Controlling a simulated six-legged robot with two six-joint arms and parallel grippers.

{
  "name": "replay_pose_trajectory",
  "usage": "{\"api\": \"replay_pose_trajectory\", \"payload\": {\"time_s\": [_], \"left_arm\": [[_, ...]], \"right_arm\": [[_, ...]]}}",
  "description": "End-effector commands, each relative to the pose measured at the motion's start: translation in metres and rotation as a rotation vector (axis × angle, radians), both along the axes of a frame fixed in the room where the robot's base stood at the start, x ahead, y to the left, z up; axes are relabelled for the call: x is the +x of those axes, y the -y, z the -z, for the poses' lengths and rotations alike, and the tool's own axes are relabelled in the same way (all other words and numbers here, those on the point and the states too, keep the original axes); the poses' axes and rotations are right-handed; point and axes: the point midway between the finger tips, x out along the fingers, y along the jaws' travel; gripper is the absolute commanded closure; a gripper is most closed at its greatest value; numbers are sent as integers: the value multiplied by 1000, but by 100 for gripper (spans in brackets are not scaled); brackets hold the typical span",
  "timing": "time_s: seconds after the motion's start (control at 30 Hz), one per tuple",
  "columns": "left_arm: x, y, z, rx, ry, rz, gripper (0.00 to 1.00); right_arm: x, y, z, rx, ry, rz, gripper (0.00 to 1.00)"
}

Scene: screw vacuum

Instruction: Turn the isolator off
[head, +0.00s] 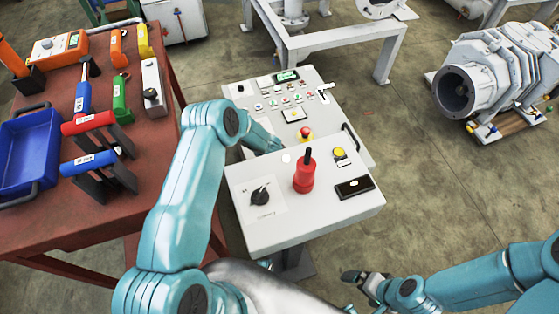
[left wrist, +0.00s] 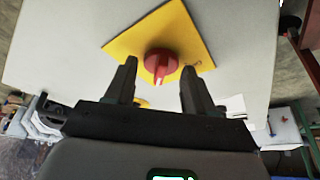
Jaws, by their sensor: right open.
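The isolator is a red rotary knob (left wrist: 161,65) on a square yellow plate (left wrist: 192,30), set in a pale panel in the left wrist view. My left gripper (left wrist: 158,76) is open. Its two dark fingers show one on each side of the knob, with gaps; I see no contact. In the head view my left arm reaches over the left side of the grey control console (head: 235,185), and its fingers are hidden. I cannot make out the isolator there for sure. My right gripper (head: 360,281) is open and empty in front of the console, at the lower right.
The console carries a black rotary switch (head: 261,197), a red cylinder-shaped handle (head: 304,175), a yellow button (head: 339,152) and a dark display (head: 354,187). A red-brown table (head: 60,230) with tools and a blue bin (head: 27,150) stands left. A pump (head: 500,75) lies right; floor between is clear.

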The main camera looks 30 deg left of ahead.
Motion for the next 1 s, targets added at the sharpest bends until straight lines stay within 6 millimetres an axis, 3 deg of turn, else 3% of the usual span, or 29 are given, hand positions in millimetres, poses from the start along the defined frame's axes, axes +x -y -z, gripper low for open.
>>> {"api": "replay_pose_trajectory", "payload": {"time_s": [0.03,0.1,0.13,0.57,1.0], "left_arm": [[0,0,0,0,0,0,64],[0,0,0,0,0,0,87],[0,0,0,0,0,0,88],[0,1,0,0,0,-88,88],[2,3,0,2,1,-464,88]], "right_arm": [[0,0,0,0,0,0,0],[0,0,0,0,0,0,0],[0,0,0,0,0,0,0],[0,0,0,0,0,0,0],[0,0,1,0,0,0,0]]}}
